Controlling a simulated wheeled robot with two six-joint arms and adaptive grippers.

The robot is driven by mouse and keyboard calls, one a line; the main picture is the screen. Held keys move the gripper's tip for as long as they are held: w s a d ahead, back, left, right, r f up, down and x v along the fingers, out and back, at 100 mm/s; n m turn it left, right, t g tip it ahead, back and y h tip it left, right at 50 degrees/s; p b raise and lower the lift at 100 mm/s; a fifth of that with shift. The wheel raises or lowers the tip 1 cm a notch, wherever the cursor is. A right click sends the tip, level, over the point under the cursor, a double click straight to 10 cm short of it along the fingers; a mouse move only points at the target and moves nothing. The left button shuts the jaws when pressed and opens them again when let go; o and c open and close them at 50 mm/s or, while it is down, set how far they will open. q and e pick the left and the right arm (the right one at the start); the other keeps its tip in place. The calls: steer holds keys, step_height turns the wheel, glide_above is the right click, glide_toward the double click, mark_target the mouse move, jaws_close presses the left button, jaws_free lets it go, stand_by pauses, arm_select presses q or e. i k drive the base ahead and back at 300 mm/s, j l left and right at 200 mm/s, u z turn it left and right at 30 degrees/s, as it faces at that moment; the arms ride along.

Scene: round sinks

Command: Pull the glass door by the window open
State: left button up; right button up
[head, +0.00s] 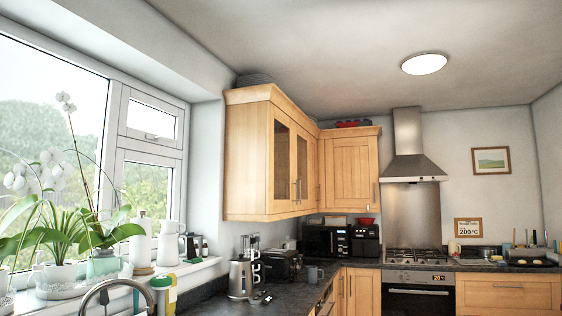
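A light wooden wall cabinet (248,158) hangs right of the window. Its front has two glass-panelled doors side by side. The glass door nearer the window (281,158) has a dark pane in a wooden frame, and the other glass door (302,160) is to its right. Slim upright metal handles (297,190) sit close together where the two doors meet. Both doors look closed. Neither of my grippers shows in the head view.
The window (150,145) and its sill with orchids (55,235) are at left. A curved tap (118,290) is in front. A kettle (240,278) and mugs on a stand (256,265) stand on the dark counter (290,293) below the cabinet. Space before the doors looks clear.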

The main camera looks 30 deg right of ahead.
mark_target(279, 149)
steer(key=i+l+z, duration=0.45)
steer(key=l+z, duration=0.15)
steer(key=l, duration=0.2)
steer(key=i+l+z, duration=0.85)
steer(key=i, duration=0.3)
steer(key=i+l+z, duration=0.3)
steer(key=i, duration=0.2)
steer(key=i+z, duration=0.3)
steer(key=i, duration=0.15)
steer(key=i+u, duration=0.1)
steer(key=i, duration=0.45)
steer(key=i+l+u, duration=0.1)
steer(key=i, duration=0.45)
steer(key=i+l+u, duration=0.1)
steer(key=i, duration=0.45)
steer(key=i+l+u, duration=0.1)
steer(key=i, duration=0.45)
